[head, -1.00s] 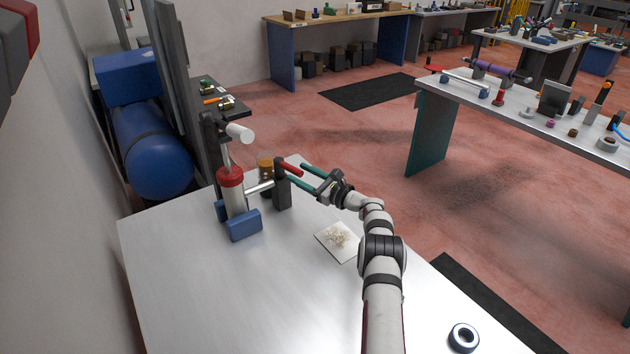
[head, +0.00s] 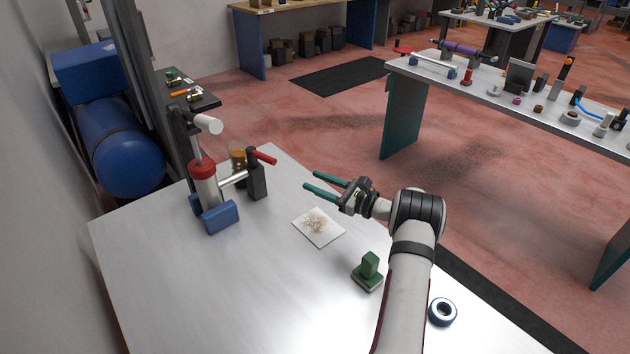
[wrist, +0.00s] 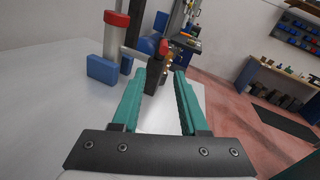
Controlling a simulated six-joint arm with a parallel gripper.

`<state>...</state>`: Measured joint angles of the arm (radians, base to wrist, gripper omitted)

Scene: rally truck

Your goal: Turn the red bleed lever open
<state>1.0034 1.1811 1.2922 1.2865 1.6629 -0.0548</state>
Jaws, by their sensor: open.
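The red bleed lever (head: 262,157) sticks out from the top of a dark upright block (head: 257,182) on the metal table. In the wrist view the red lever (wrist: 163,47) shows end-on at the top of the dark block, beyond my fingers. A silver rod joins the block to a pump with a red collar (head: 201,168) and a blue base (head: 220,217). My gripper (head: 312,182) has green fingers, open and empty. It is to the right of the lever, clearly apart from it, with the fingers pointing toward it.
An amber jar (head: 238,160) stands just behind the block. A white card with scraps (head: 318,228), a green stamp-like object (head: 368,271) and a dark ring (head: 442,312) lie on the table (head: 170,290). The front left of the table is clear.

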